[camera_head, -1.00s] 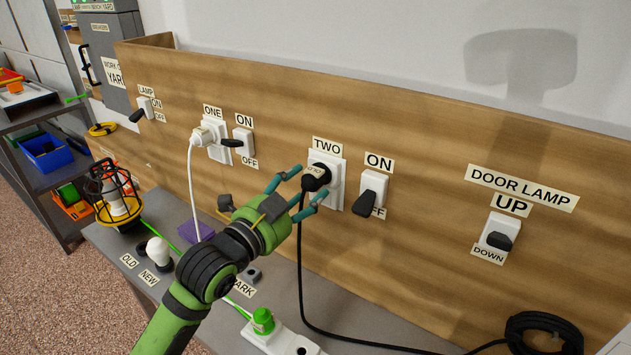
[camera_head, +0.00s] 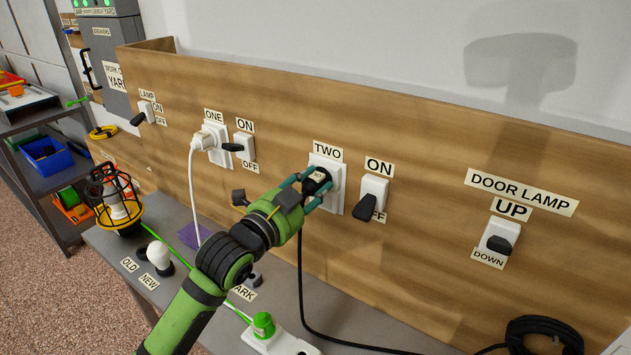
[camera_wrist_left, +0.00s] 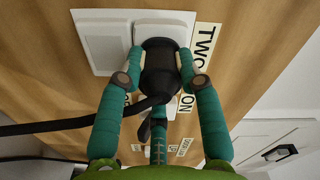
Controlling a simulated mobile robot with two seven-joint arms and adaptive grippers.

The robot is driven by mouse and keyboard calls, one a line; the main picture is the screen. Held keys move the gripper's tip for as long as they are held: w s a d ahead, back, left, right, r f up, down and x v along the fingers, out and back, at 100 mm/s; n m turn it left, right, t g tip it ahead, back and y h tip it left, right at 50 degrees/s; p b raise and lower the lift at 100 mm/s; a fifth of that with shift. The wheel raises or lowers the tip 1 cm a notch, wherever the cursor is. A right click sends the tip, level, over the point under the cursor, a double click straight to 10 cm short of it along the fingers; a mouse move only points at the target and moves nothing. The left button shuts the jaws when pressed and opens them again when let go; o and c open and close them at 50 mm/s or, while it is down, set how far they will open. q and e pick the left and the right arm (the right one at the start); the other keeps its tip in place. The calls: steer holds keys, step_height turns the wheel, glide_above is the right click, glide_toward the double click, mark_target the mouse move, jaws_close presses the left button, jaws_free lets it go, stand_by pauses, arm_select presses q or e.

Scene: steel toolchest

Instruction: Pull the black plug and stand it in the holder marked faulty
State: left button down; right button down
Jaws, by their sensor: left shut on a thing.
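The black plug (camera_head: 316,181) sits at the socket marked TWO (camera_head: 334,200) on the wooden board. It also shows in the left wrist view (camera_wrist_left: 160,72), against the white socket plate, with its black cable leading off to the left. My left gripper (camera_head: 315,190) is shut on the black plug, with one teal finger on each side of it; both fingers also show in the left wrist view (camera_wrist_left: 160,82). The black cable (camera_head: 300,290) hangs from the plug to the bench. No holder marked faulty can be made out. My right gripper is not in view.
Beside socket TWO is a rocker switch (camera_head: 370,197) marked ON. A white plug (camera_head: 203,140) is in socket ONE. On the bench stand a caged lamp (camera_head: 115,205), a white bulb (camera_head: 158,252), a green plug (camera_head: 263,325) on a white strip and a coiled black cable (camera_head: 545,335).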

mark_target(305, 192)
arm_select(q)
steer(key=shift+s, duration=0.1)
stand_by(0.3)
steer(key=shift+s+a+p, duration=0.3)
steer(key=shift+p, duration=0.05)
steer(key=shift+s+a, duration=0.15)
steer(key=shift+s, duration=0.05)
steer(key=shift+s+a, duration=0.15)
steer(key=shift+p+v, duration=0.6)
steer(key=shift+v, duration=0.4)
